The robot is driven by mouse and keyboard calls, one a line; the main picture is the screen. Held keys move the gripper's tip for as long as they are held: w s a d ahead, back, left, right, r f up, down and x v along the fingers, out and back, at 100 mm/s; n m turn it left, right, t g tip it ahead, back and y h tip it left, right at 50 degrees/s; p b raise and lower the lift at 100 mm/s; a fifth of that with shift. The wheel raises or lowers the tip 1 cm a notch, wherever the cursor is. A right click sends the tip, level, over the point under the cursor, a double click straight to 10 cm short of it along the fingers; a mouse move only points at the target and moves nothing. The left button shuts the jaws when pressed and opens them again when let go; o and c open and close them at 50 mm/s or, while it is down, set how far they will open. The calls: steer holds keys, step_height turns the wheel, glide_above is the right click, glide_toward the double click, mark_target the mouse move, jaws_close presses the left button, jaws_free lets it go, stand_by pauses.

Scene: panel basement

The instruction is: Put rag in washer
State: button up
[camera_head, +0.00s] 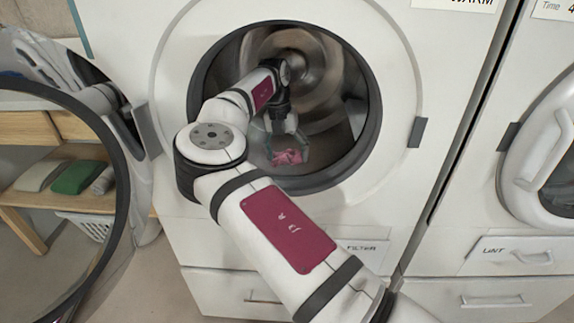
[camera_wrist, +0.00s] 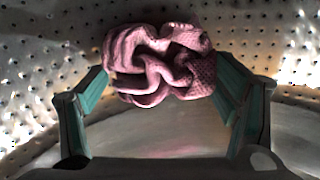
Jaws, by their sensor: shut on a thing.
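The washer (camera_head: 385,120) is a white front-loading machine with its round door swung open to the left. My arm reaches through its opening, and my gripper (camera_head: 285,145) is inside the drum. The rag (camera_head: 287,157) is pink and crumpled, low in the drum at my fingertips. In the wrist view the rag (camera_wrist: 160,65) lies between the two green fingers of my gripper (camera_wrist: 160,95), which are shut on it. The perforated drum wall (camera_wrist: 30,95) is behind and around it. I cannot tell whether the rag touches the drum.
The open door (camera_head: 118,215) stands at the left. Behind it is a wooden shelf (camera_head: 30,125) with folded cloths (camera_head: 78,177) and a white basket (camera_head: 92,226). A second white machine (camera_head: 510,200) is close on the right. The dark opening rim (camera_head: 365,150) surrounds my arm.

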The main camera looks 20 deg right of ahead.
mark_target(285, 153)
steer(key=shift+f+b, duration=0.45)
steer(key=shift+f, duration=1.25)
steer(key=shift+f, duration=0.1)
steer(key=shift+f, duration=0.1)
steer(key=o, duration=0.9)
steer(key=r, duration=0.2)
steer(key=r+p, duration=0.1)
steer(key=r, duration=0.3)
steer(key=shift+w+a+r+p, duration=0.1)
steer(key=shift+w+a+p, duration=0.05)
steer(key=shift+a+p, duration=0.2)
steer(key=shift+a+r, duration=0.15)
steer(key=shift+r, duration=0.65)
